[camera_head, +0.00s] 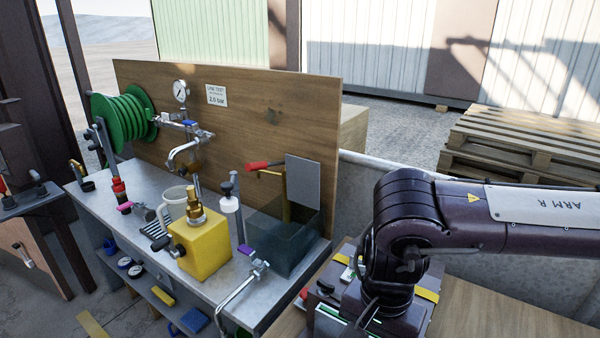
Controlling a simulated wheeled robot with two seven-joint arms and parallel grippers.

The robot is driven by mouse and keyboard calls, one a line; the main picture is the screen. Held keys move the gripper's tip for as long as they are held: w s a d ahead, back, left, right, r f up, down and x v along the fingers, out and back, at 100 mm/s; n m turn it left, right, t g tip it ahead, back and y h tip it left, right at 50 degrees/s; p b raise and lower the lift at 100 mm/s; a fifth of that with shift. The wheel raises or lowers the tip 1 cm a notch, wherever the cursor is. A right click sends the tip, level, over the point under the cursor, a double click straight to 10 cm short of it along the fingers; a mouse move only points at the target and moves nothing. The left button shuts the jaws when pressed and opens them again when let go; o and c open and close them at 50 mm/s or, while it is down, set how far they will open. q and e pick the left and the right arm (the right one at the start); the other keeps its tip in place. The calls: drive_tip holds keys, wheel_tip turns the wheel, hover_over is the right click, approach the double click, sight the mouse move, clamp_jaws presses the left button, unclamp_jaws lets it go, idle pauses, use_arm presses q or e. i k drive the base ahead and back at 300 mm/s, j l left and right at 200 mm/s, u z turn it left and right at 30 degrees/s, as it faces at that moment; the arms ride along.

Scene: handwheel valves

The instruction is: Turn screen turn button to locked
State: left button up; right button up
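A clear dark-tinted screen box (279,250) stands at the right end of the steel bench. A grey flat plate (303,182) rises behind it. A lever with a red handle (262,165) sits on a brass pipe beside the plate. I cannot make out which small part is the screen's turn button. My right arm comes in from the right and bends down in front of the bench's right end; its gripper fingers do not show. My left arm and gripper are not in view.
A green hose reel (124,122) and a gauge (181,91) are on the wooden backboard (240,135). Pallets (520,145) stand behind my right arm.

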sight(328, 288)
drive_tip(key=k, duration=1.15)
